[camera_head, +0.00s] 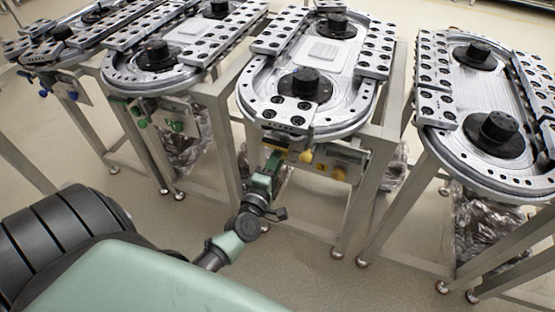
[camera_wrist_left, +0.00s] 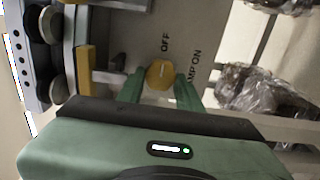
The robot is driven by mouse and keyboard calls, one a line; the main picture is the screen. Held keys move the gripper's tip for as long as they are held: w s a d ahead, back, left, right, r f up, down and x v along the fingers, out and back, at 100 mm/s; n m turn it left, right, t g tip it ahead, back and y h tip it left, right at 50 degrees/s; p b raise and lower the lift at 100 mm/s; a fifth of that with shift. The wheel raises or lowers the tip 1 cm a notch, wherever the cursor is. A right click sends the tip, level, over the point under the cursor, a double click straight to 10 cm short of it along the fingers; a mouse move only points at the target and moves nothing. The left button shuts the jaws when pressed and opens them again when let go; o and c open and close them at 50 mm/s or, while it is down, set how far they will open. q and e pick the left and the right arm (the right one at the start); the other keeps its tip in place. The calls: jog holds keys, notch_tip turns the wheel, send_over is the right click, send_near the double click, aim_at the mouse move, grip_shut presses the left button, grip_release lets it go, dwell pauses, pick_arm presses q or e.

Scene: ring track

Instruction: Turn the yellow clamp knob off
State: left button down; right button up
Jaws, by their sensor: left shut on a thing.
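The yellow clamp knob (camera_wrist_left: 160,74) is round and sits on a grey panel (camera_wrist_left: 205,35), between the two green fingers of my left gripper (camera_wrist_left: 160,90) in the left wrist view. The fingers are closed on its sides. A short pale mark shows on its face. "OFF" is printed above it and "AMP ON" to its right; the rest of that label is hidden by a finger. In the head view my left gripper (camera_head: 268,178) reaches the front of the third track stand, below its ring track (camera_head: 300,120). My right gripper is not in view.
A yellow block (camera_wrist_left: 86,70) is left of the knob in the wrist view. Metal stand legs (camera_head: 352,215) and crumpled clear plastic (camera_wrist_left: 248,92) are close by. Other ring tracks (camera_head: 475,100) stand on both sides. The floor (camera_head: 330,285) in front is clear.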

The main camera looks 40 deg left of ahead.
pick_arm(q)
jog(key=shift+f, duration=0.1)
dwell(0.3)
jog(key=c, duration=0.9)
grip_release()
jog(key=shift+c, duration=0.2)
jog(key=shift+s, duration=0.1)
jog(key=b+v, duration=0.1)
jog(key=v, duration=0.6)
jog(key=shift+s, duration=0.35)
jog(key=shift+d, duration=0.1)
